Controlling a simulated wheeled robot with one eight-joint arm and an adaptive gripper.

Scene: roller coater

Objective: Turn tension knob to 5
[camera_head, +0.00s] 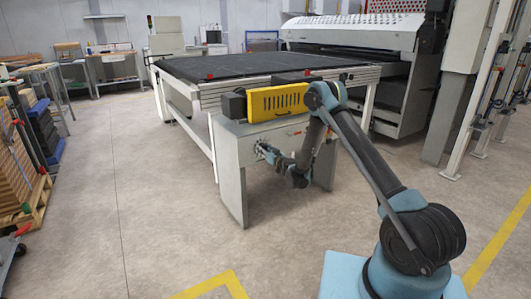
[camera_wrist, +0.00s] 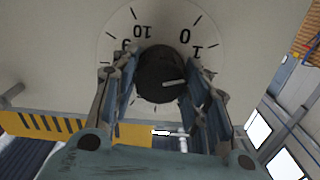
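The tension knob is a round black knob (camera_wrist: 160,72) with a pale pointer line. It sits on a pale dial face (camera_wrist: 160,20) with black numbers that look upside down; 10, 0, 1 and part of 9 show. The pointer line aims to the right of the picture, past the 1, where my finger hides the scale. My gripper (camera_wrist: 162,68) has one finger on each side of the knob, and both tips appear to touch it. In the head view my gripper (camera_head: 262,150) is at the front of the grey cabinet, and the knob is too small to make out.
The grey cabinet (camera_head: 231,168) carries a yellow slotted panel (camera_head: 278,101), which hangs above my arm. A black-topped conveyor table (camera_head: 215,67) stands behind it. A pallet with stacked boards (camera_head: 22,175) is at the left. The floor (camera_head: 130,210) left of the cabinet is clear.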

